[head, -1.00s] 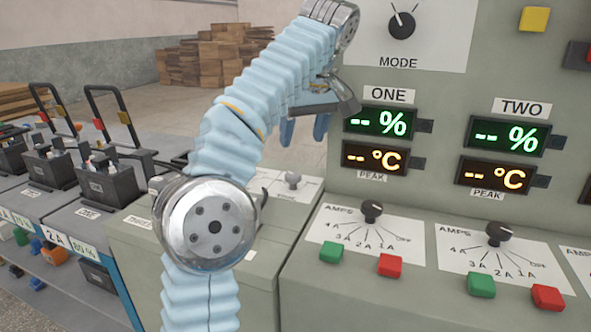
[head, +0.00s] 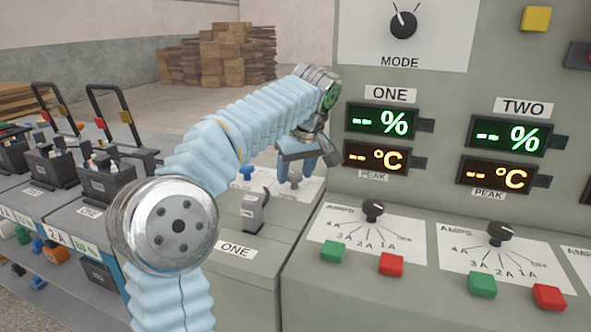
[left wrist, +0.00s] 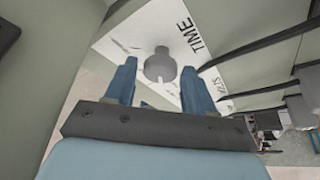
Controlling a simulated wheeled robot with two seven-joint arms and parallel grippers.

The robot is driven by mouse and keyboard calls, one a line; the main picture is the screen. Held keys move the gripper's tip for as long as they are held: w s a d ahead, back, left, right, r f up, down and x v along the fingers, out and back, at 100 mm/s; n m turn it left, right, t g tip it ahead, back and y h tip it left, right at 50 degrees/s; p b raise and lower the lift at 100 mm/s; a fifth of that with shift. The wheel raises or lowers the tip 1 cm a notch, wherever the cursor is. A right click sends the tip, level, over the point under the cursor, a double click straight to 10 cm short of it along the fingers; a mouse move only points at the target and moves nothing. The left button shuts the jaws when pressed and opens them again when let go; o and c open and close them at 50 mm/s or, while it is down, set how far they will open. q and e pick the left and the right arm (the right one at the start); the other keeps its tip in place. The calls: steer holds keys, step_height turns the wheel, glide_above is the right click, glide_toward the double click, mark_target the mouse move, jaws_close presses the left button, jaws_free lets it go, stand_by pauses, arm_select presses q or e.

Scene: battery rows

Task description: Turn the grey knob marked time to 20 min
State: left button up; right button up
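The grey knob (left wrist: 160,66) stands on a white plate (left wrist: 150,32) beside the printed word TIME in the left wrist view. My left gripper (left wrist: 160,84) is open, with its two blue fingers apart and the knob appearing between and beyond them. I cannot tell whether a finger touches the knob. In the head view the left gripper (head: 296,172) points down at the white plate, and the grey knob (head: 295,181) shows just below its fingertips. The minute marks are too small to read. My right gripper is not in view.
A blue knob (head: 247,173) stands on the same plate to the left. The tall panel with displays (head: 381,120) rises close to the right of my gripper. Black batteries (head: 105,185) line the left.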

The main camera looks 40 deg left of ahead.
arm_select(q)
steer(key=c, duration=0.8)
steer(key=shift+o, duration=0.2)
steer(key=shift+m, duration=0.3)
steer(key=m, duration=0.2)
steer(key=m+t+h, duration=0.1)
steer(key=m, duration=0.1)
steer(key=shift+s+a+t, duration=0.1)
steer(key=shift+s+t, duration=0.05)
steer(key=shift+t, duration=0.15)
steer(key=m+h, duration=0.1)
steer(key=m, duration=0.1)
steer(key=m+t+h, duration=0.1)
steer(key=m, duration=0.2)
steer(key=shift+a+m, duration=0.1)
steer(key=shift+m, duration=0.2)
steer(key=m+h, duration=0.2)
steer(key=m, duration=0.2)
steer(key=shift+a+m, duration=0.15)
steer(key=shift+m, duration=0.15)
steer(key=m, duration=0.2)
steer(key=m+h, duration=0.1)
steer(key=m, duration=0.1)
steer(key=shift+a+m+g+h, duration=0.1)
steer(key=shift+m+g+h, duration=0.2)
steer(key=shift+m+g, duration=0.1)
